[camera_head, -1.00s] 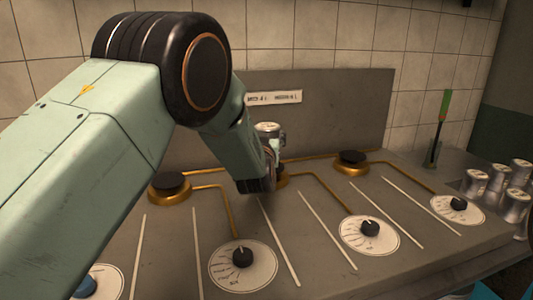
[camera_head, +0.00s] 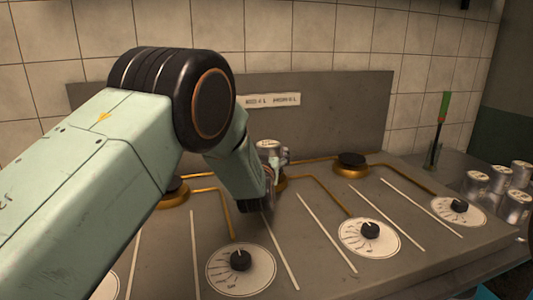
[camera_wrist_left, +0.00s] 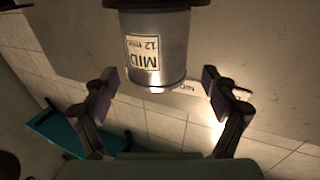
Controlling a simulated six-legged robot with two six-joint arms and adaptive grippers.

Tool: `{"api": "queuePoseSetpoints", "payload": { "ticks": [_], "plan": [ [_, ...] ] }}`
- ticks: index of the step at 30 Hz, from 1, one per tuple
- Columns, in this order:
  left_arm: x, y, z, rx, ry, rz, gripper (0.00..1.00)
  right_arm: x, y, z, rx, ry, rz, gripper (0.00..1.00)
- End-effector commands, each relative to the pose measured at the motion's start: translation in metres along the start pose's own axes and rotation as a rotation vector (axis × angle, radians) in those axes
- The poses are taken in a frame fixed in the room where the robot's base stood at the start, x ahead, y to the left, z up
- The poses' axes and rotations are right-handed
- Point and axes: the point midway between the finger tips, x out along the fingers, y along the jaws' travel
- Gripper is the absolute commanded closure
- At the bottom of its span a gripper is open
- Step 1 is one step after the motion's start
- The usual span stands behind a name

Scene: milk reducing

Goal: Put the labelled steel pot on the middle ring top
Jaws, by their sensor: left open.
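The labelled steel pot (camera_head: 270,147) stands on the middle ring top (camera_head: 282,183), partly hidden behind my left gripper in the head view. In the left wrist view the pot (camera_wrist_left: 160,55) appears upside down, with a "MID 12 min" label facing me and the dark ring top (camera_wrist_left: 155,3) at its base. My left gripper (camera_head: 269,182) is in front of the pot. In the wrist view its two fingers (camera_wrist_left: 157,92) are spread wide, one to each side of the pot's lid end, with visible gaps and nothing held. My right gripper is not in view.
Left (camera_head: 172,192) and right (camera_head: 350,165) ring tops are bare. Dials (camera_head: 241,270) line the stove front. Several steel pots (camera_head: 500,182) stand at the right, near a green-handled tool (camera_head: 442,115). A grey backsplash (camera_head: 340,115) rises behind.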

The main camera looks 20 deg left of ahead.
Motion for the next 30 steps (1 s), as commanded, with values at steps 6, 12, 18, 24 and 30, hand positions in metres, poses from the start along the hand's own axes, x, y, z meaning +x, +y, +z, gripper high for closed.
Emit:
{"api": "queuePoseSetpoints", "payload": {
  "ticks": [6, 12, 18, 24, 30],
  "plan": [
    [-0.001, 0.000, 0.001, 0.000, -0.001, 0.000, 0.14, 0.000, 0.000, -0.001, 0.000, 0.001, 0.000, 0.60],
    [-0.014, 0.001, 0.000, 0.001, -0.003, 0.001, 0.14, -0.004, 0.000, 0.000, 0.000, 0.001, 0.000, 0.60],
    [-0.045, 0.001, 0.000, 0.003, -0.004, 0.002, 0.14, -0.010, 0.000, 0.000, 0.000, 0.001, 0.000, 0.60],
    [-0.080, 0.001, -0.001, 0.003, -0.003, 0.003, 0.14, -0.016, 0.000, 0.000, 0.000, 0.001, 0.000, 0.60],
    [-0.108, 0.001, 0.000, 0.002, -0.002, 0.002, 0.14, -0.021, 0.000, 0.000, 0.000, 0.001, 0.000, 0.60]
  ]
}}
